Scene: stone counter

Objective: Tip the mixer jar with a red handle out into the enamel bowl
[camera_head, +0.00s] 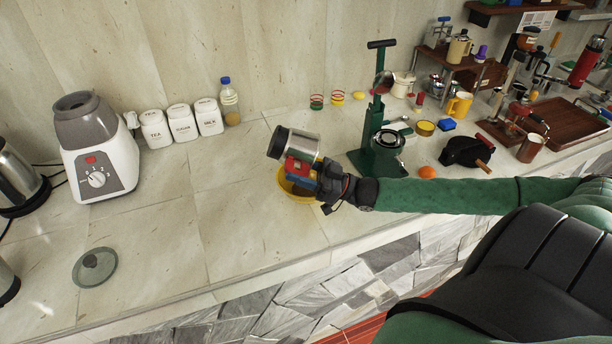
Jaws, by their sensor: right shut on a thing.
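The mixer jar (305,146) is a silver cylinder with a dark end, tilted onto its side, its dark end pointing left. Its red handle (292,164) shows below the body. My right gripper (318,178) is shut on the jar at the handle, coming in from the right. The yellow enamel bowl (307,199) stands on the counter directly below the jar and gripper, which hide part of it. Brownish contents show inside the bowl. I cannot tell whether anything is pouring from the jar. My left gripper is not in view.
A green press (378,120) stands just behind and right of the bowl. An orange (428,172) and a black device (466,151) lie farther right. A white mixer base (98,165), white canisters (182,124) and a glass lid (95,267) are left. The counter (185,235) left of the bowl is clear.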

